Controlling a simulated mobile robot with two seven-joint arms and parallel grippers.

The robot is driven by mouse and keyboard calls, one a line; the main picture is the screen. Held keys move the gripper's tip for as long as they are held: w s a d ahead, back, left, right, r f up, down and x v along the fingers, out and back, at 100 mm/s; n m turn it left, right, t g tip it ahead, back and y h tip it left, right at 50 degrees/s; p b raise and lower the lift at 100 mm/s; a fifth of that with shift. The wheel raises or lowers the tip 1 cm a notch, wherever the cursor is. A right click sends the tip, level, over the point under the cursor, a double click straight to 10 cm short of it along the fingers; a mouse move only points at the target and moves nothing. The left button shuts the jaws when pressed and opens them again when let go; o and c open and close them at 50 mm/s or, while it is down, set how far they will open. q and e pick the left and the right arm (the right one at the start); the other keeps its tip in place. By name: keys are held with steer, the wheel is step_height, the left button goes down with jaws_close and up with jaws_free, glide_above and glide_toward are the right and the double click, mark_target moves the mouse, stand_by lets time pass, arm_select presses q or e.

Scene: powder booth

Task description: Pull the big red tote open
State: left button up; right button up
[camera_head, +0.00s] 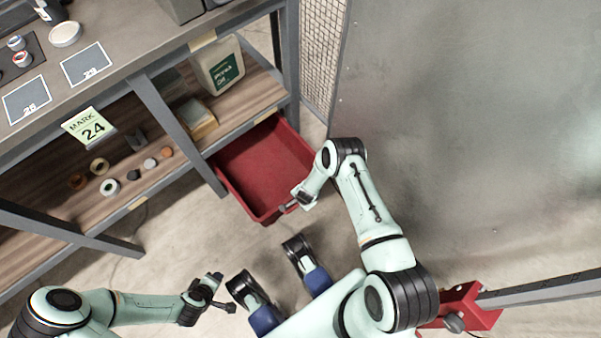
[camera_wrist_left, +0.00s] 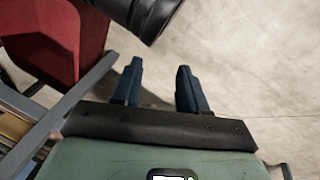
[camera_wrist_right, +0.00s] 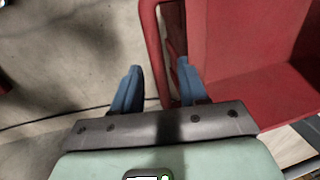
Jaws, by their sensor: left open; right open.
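The big red tote (camera_head: 262,165) sits under the bottom shelf of the bench in the head view, its near end sticking out onto the floor. My right gripper (camera_head: 291,207) is open at the tote's near right corner. In the right wrist view the tote's red end rim (camera_wrist_right: 151,50) runs between my open right fingers (camera_wrist_right: 158,85), with one finger outside and one on the inner side. I cannot tell whether they touch it. My left gripper (camera_head: 224,291) is open and empty over the floor. The left wrist view shows part of the tote (camera_wrist_left: 60,40) beyond its fingers (camera_wrist_left: 158,85).
The bench's grey leg (camera_head: 165,120) stands left of the tote. The wooden lower shelf (camera_head: 245,98) carries a white jug (camera_head: 218,65) and small rolls. A metal panel (camera_head: 470,110) stands at the right. The floor (camera_head: 190,240) in front of the tote is clear on the left.

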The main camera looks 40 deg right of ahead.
steer(key=shift+r, duration=0.1)
arm_select(q)
steer(key=s+d+r+g+h+p, duration=0.1)
steer(key=s+d+r+g+p, duration=0.1)
steer(key=s, duration=0.5)
step_height(320, 180, up, 3)
steer(key=d+p, duration=0.1)
steer(key=p, duration=0.1)
steer(key=shift+s+d+r+m+p, duration=0.2)
steer(key=shift+d+m+p, duration=0.1)
steer(key=shift+d+p, duration=0.1)
arm_select(e)
step_height(320, 180, up, 13)
steer(key=s, duration=0.2)
steer(key=shift+s, duration=0.25)
steer(key=shift+d, duration=0.1)
